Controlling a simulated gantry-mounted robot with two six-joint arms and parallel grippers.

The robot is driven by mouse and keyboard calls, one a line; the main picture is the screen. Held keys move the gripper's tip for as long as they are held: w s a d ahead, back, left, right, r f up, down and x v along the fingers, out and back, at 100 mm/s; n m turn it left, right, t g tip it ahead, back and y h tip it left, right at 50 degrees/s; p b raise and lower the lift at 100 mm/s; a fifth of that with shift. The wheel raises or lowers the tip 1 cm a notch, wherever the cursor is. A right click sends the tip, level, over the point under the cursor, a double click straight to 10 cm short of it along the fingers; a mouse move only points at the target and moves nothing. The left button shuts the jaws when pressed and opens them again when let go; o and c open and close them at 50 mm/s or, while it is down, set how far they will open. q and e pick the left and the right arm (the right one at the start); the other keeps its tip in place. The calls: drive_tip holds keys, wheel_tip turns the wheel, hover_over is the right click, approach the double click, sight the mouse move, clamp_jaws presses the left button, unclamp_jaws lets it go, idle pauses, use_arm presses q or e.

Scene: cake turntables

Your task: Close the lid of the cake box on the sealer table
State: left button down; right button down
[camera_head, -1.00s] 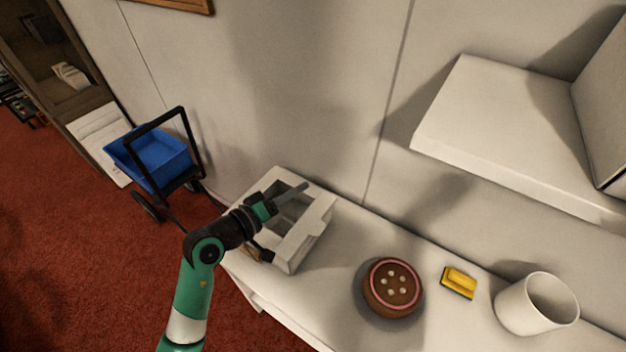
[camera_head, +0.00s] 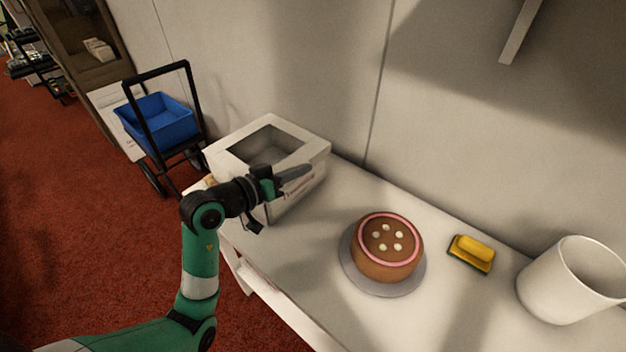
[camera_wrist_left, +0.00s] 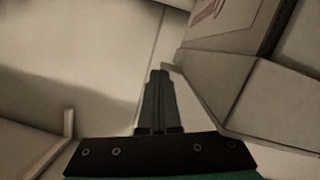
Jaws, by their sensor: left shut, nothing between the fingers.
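The white cake box (camera_head: 315,152) stands at the left end of the white table (camera_head: 335,210). Its lid, with a large window, lies across the top; I cannot tell whether it is fully down. Red print shows on its front. My left gripper (camera_head: 308,171) is shut and empty, its fingers in front of the box, hiding part of that side. In the left wrist view, the shut fingers (camera_wrist_left: 158,85) point forward, and box panels (camera_wrist_left: 228,85) with red print show at the right. I cannot tell whether fingers and box touch. My right gripper is not in view.
A brown cake with a pink ring (camera_head: 388,248) sits on a grey turntable (camera_head: 352,270). A yellow and green sponge (camera_head: 472,252) and a white cylindrical container (camera_head: 555,290) stand further right. A cart with a blue bin (camera_head: 158,122) is on the floor behind the table's left end.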

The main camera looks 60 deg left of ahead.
use_arm(q)
drive_tip(key=shift+f, duration=0.25)
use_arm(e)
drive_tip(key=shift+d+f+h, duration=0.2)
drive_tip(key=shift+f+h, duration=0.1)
